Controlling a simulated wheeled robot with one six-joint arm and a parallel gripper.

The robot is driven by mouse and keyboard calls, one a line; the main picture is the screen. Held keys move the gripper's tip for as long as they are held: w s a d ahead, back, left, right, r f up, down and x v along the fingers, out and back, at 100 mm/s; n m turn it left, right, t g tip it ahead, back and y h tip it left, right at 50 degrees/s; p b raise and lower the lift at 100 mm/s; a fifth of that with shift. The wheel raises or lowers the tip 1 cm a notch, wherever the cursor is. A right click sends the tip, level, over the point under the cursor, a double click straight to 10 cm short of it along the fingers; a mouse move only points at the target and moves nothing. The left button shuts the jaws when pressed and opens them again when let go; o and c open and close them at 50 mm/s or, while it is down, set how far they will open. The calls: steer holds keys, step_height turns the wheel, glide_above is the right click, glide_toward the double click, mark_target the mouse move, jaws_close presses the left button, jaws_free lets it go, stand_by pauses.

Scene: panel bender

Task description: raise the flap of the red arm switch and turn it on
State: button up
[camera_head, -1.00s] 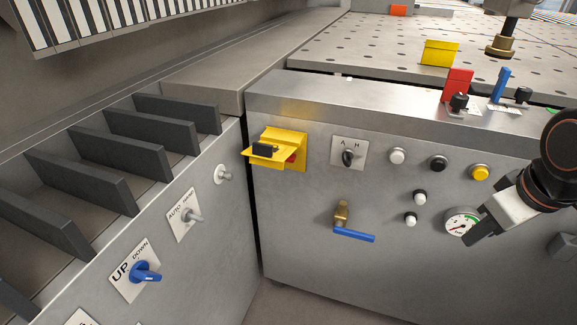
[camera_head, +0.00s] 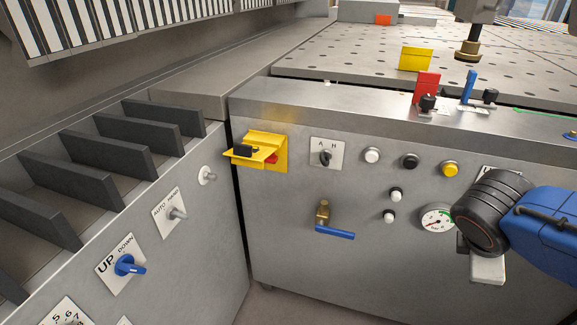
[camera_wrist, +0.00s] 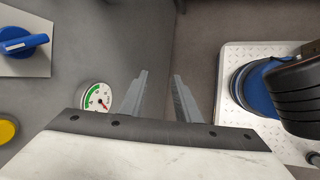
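A red upright plate (camera_head: 427,84) stands on the cabinet's top edge, with a small black switch (camera_head: 428,103) in front of it. I cannot tell whether this plate is a raised flap, or whether the switch is on. A yellow box with a jutting flap (camera_head: 262,152) is on the front panel's left; a black part sits on it and some red shows beneath. My gripper (camera_wrist: 161,75) is open and empty in the wrist view, its two fingers apart. In the head view, my wrist is low at right, in front of the panel, well below the red plate.
A blue lever (camera_head: 469,86) and a yellow plate (camera_head: 416,59) stand near the red plate. The front panel bears a selector (camera_head: 326,158), several buttons, a gauge (camera_head: 437,219) and a blue-handled valve (camera_head: 335,234). A tool (camera_head: 468,50) hangs over the perforated table.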

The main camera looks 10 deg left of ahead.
steer(key=w+a+r+n+t, duration=0.2)
steer(key=w+a+n+t, duration=0.25)
steer(key=a+n, duration=0.55)
steer(key=w+a+r+n+t, duration=0.2)
steer(key=w+a+n+t, duration=0.25)
steer(key=a+n, duration=0.55)
steer(key=s+a+r+n+t+y, duration=0.1)
steer(key=s+a+n+y, duration=0.2)
steer(key=a+n, duration=0.45)
steer(key=s+a+n+t+y, duration=0.2)
steer(key=s+a+n+y, duration=0.2)
steer(key=a+n, duration=0.4)
steer(key=s+a+r+n+t+y, duration=0.1)
steer(key=s+a+n+y, duration=0.2)
steer(key=a+n, duration=0.5)
steer(key=w+a+m, duration=0.1)
steer(key=w+a, duration=0.2)
steer(key=w, duration=0.5)
steer(key=w+a+m, duration=0.1)
steer(key=w+a, duration=0.2)
steer(key=w, duration=0.5)
steer(key=shift+w+a, duration=0.25)
steer(key=shift+a, duration=0.1)
steer(key=shift+r, duration=0.1)
jaws_close()
